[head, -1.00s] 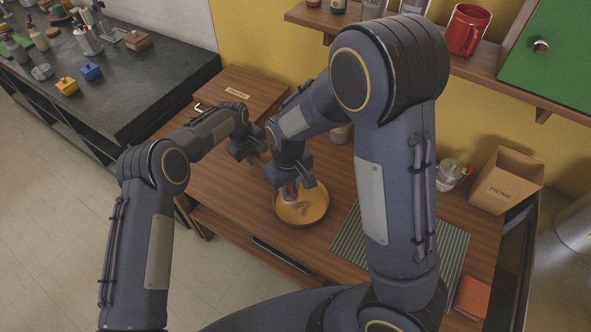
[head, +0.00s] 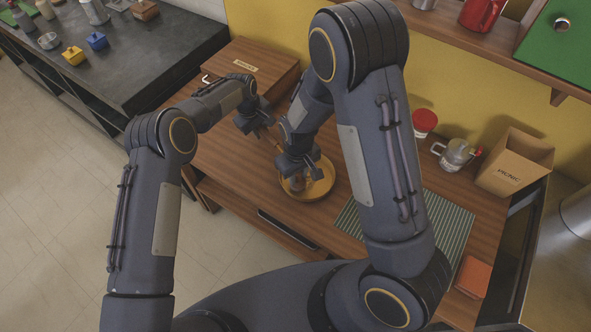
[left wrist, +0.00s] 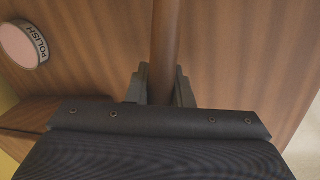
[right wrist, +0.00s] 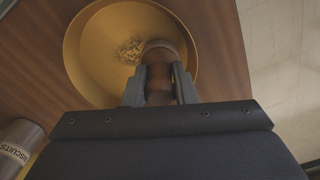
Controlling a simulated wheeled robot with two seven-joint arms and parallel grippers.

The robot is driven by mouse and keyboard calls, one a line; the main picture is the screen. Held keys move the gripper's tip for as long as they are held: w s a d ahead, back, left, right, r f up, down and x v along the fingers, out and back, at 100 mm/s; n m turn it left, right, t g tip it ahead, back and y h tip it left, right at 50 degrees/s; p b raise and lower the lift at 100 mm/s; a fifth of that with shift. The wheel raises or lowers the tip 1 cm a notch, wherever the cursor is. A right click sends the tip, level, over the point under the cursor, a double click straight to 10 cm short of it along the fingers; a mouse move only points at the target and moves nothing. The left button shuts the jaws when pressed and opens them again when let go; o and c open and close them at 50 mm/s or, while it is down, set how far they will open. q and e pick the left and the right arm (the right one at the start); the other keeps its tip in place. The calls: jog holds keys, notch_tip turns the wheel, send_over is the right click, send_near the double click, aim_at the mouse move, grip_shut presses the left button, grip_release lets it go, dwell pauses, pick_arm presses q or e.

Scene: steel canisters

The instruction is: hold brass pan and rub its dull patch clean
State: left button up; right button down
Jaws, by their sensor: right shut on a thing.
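The round brass pan (head: 322,187) lies on the wooden table. In the right wrist view the pan (right wrist: 92,60) shows a speckled dull patch (right wrist: 129,48). My right gripper (head: 298,180) is over the pan, shut on a brown round-headed rubbing tool. In the right wrist view the right gripper (right wrist: 159,88) holds this tool (right wrist: 158,55), its head just right of the patch and overlapping its edge. My left gripper (head: 262,131) is at the pan's brown handle. In the left wrist view its fingers (left wrist: 162,88) flank the handle (left wrist: 165,40); their grip is unclear.
A polish tin (left wrist: 22,46) stands near the left gripper, and a biscuits tin (right wrist: 20,145) shows in the right wrist view. A wooden box (head: 240,72) is behind.

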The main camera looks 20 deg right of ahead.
jog(key=d, duration=0.2)
jog(key=shift+s+d+r, duration=0.1)
jog(key=shift+d+r, duration=0.2)
jog(key=shift+r, duration=0.1)
jog(key=shift+s+d, duration=0.1)
jog(key=shift+d, duration=2.15)
jog(key=shift+w+a, duration=0.15)
jog(key=shift+a, duration=1.8)
jog(key=shift+w+a, duration=0.1)
jog(key=shift+a, duration=1.85)
jog(key=shift+r, duration=3.25)
jog(key=shift+f, duration=0.15)
